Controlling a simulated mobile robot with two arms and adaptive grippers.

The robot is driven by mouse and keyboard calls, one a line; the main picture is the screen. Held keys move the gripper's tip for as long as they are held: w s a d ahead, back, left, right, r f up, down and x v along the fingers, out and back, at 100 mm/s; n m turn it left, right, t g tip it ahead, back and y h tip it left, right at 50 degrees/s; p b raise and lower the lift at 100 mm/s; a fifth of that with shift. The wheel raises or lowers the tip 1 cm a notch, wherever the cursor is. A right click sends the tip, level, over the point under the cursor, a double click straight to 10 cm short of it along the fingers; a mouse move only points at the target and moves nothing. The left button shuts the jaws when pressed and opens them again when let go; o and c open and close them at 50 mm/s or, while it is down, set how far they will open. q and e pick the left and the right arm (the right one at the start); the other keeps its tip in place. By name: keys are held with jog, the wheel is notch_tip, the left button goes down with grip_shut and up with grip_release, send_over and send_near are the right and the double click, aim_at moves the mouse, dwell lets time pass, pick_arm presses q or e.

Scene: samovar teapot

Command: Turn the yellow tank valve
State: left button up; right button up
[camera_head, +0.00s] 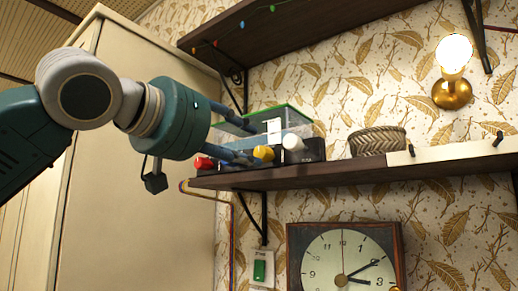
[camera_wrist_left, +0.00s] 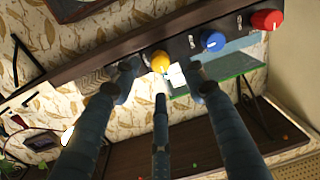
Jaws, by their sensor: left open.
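The yellow tank valve (camera_head: 264,153) is a round knob on the dark front panel under the clear tank (camera_head: 290,124) on the wall shelf. In the left wrist view the yellow valve (camera_wrist_left: 160,61) lies between and just beyond the spread fingertips. My left gripper (camera_head: 250,144) reaches in from the left at the tank; its fingers are open and empty, also in the wrist view (camera_wrist_left: 161,78). I cannot tell whether any finger touches the valve. My right gripper is not in view.
A red knob (camera_head: 205,163) and a white knob (camera_head: 293,142) flank the yellow one; a blue knob (camera_wrist_left: 212,41) shows in the wrist view. A woven basket (camera_head: 378,141) stands right on the shelf (camera_head: 350,172). A clock (camera_head: 345,262) hangs below; another shelf (camera_head: 290,35) is above.

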aim_at(259, 153)
pick_arm(q)
jog(key=p+x, duration=0.1)
jog(key=x, duration=0.3)
jog(key=shift+w+d+r, duration=0.1)
jog(key=shift+w+d, duration=0.15)
jog(key=shift+w, duration=0.05)
jog(key=shift+p+x, duration=0.35)
jog(key=shift+x, duration=0.5)
jog(key=shift+c, duration=0.3)
grip_shut()
